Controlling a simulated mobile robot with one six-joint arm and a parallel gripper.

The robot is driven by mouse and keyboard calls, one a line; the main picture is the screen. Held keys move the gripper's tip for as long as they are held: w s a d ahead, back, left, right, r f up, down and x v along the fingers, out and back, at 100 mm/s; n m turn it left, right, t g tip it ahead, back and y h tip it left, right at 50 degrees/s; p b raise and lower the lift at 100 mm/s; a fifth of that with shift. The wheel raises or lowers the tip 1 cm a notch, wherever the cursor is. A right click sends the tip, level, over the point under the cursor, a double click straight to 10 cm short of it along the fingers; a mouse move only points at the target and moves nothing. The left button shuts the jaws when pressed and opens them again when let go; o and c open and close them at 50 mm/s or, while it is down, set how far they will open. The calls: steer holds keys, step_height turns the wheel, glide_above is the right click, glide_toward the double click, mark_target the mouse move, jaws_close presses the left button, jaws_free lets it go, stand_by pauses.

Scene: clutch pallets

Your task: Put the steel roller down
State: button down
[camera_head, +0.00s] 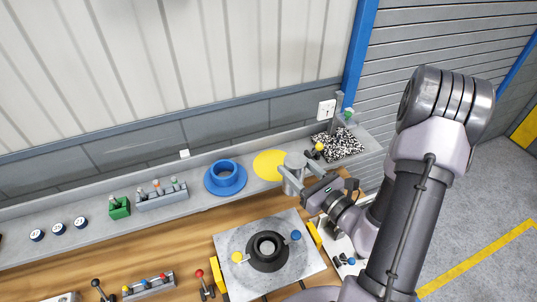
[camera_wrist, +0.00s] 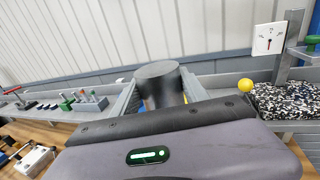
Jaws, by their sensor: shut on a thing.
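The steel roller (camera_head: 294,162) is a grey cylinder held upright between the fingers of my gripper (camera_head: 291,181). In the wrist view the roller (camera_wrist: 159,82) stands between the two fingers of my gripper (camera_wrist: 161,98), with its lower part hidden by the gripper body. In the head view it is at the right edge of a flat yellow disc (camera_head: 268,165) on the grey shelf. I cannot tell whether the roller touches the shelf.
A blue flanged ring (camera_head: 225,192) sits left of the yellow disc. A speckled block (camera_head: 345,146) and a yellow ball-topped lever (camera_head: 319,147) are to the right. A metal plate with a black hub (camera_head: 231,250) lies on the wooden bench in front. A wall stands behind the shelf.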

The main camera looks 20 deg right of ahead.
mark_target(287, 156)
steer(key=w+f+b, duration=0.1)
steer(key=b, duration=0.3)
steer(key=shift+f, duration=0.15)
steer(key=w, duration=0.2)
steer(key=w+r+p, duration=0.1)
steer(key=w, duration=0.1)
steer(key=shift+a, duration=0.15)
steer(key=w+f, duration=0.1)
steer(key=w, duration=0.2)
steer(key=w+f+p, duration=0.1)
steer(key=w+f, duration=0.1)
steer(key=w, duration=0.1)
steer(key=w+d+f+p, duration=0.1)
steer(key=w, duration=0.3)
steer(key=shift+f, duration=0.4)
steer(key=shift+s+a, duration=0.15)
steer(key=shift+s, duration=0.05)
steer(key=c, duration=0.6)
jaws_free()
steer(key=shift+f, duration=0.1)
